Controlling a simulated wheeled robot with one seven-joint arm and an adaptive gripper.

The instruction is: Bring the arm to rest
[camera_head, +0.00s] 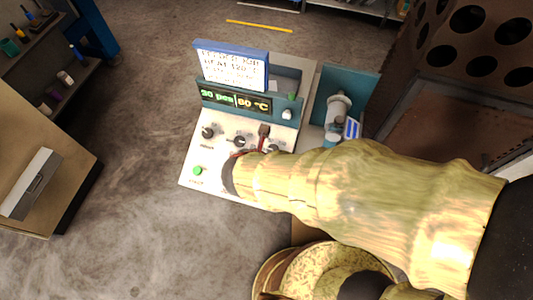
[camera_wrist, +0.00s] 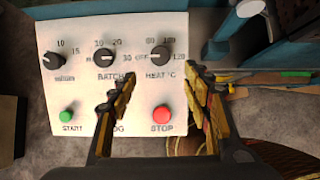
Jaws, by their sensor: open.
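My gripper (camera_wrist: 160,78) is open and empty. In the wrist view, its two fingers stand apart over the lower part of a white control panel (camera_wrist: 75,85), and I cannot tell whether they touch it. In the head view, my arm reaches in from the right and covers the panel's lower right part. The panel has a minutes knob (camera_wrist: 50,60), a batch knob (camera_wrist: 103,56) and a heat knob (camera_wrist: 160,56). Below them are a green start button (camera_wrist: 67,115) and a red stop button (camera_wrist: 162,114).
A display (camera_head: 236,98) reads 30 pcs and 80 °C below a sign (camera_head: 231,68). A teal unit (camera_head: 346,90) stands right of the panel. A brown cabinet with round holes (camera_head: 470,50) is at the right. Clear floor (camera_head: 145,120) lies to the left.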

